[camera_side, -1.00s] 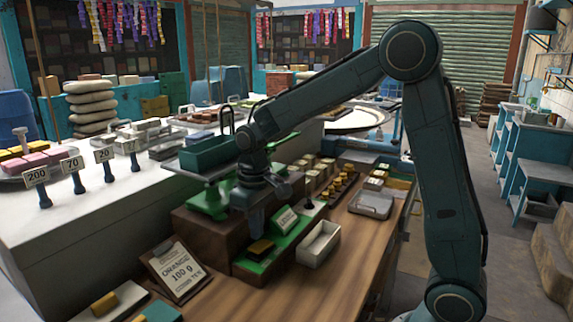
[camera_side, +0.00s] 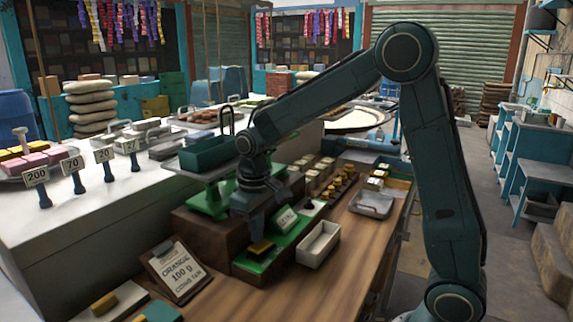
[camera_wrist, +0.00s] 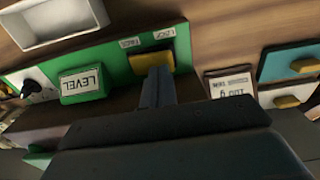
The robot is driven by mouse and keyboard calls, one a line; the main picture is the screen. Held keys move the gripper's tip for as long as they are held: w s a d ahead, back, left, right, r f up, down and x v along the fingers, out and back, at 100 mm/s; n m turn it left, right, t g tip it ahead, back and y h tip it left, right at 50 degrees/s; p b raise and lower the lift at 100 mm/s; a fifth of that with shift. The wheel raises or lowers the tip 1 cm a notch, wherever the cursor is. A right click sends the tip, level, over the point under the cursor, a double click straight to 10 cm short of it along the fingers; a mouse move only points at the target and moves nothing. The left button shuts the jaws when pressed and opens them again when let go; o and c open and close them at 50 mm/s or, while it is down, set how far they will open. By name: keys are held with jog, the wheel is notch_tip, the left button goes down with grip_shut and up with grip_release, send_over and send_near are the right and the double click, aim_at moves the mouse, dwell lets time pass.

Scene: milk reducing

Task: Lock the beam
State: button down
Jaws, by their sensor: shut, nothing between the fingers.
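The beam scale has a green tray (camera_side: 208,153) on top and a green frame (camera_side: 207,201) on a brown wooden base (camera_side: 205,228). On its front green panel (camera_wrist: 118,65) sits a yellow lever (camera_wrist: 150,60), which also shows in the side view (camera_side: 261,247). Small labels reading LOCK (camera_wrist: 163,33) and FREE (camera_wrist: 130,43) are beside the lever. My gripper (camera_wrist: 156,80) is shut and empty, with its tips right at the lever in the wrist view. I cannot tell whether they touch it. My arm hides part of the scale in the side view.
A LEVEL sign (camera_side: 286,219) and a white open box (camera_side: 319,244) stand just right of the lever. Several small weights (camera_side: 345,182) are behind. Bare wooden counter (camera_side: 300,290) lies in front.

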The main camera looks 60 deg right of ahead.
jog(key=shift+f, duration=1.1)
dwell(0.9)
jog(key=shift+r, duration=3.55)
jog(key=shift+r, duration=0.1)
jog(key=s+r+t, duration=0.2)
jog(key=s, duration=0.8)
jog(key=s+a+r+t, duration=0.1)
jog(key=s+r+t, duration=0.2)
jog(key=s, duration=0.8)
jog(key=shift+s+a+r+t, duration=0.3)
